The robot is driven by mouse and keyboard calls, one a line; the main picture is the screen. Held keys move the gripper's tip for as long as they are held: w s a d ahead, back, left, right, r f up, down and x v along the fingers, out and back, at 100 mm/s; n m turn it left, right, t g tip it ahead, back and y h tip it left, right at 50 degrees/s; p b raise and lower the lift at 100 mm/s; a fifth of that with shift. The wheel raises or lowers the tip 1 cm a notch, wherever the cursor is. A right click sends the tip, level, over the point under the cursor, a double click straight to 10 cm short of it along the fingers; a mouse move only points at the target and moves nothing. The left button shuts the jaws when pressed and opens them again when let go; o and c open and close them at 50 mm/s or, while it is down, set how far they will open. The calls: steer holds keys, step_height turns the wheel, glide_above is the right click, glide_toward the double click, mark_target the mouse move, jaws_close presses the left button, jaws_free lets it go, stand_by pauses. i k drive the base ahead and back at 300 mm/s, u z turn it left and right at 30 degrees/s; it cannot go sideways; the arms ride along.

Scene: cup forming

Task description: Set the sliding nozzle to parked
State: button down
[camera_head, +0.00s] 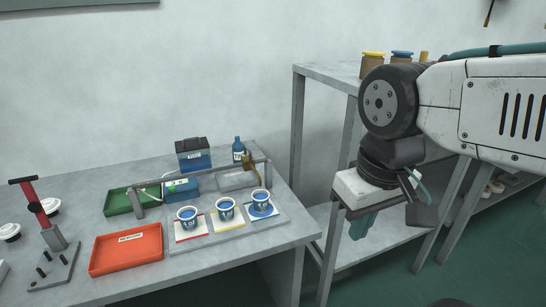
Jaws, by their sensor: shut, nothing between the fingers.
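The sliding nozzle (249,160) is a small brown block on a grey rail (205,174) that spans above the back of a grey plate on the table. It sits near the rail's right end, behind the rightmost cup (262,204). Two more cups stand to its left, the middle cup (226,208) and the left cup (188,217). Each holds blue and stands on a pad, edged red, yellow and blue from left to right. My gripper (362,224) hangs right of the table, well apart from the nozzle, shut and empty. Its fingertips are small and only partly clear.
A red-handled press (33,206) is far left. A shelf (318,71) with jars stands behind my arm.

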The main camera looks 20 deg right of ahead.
mark_target(248, 162)
steer(key=i, duration=0.95)
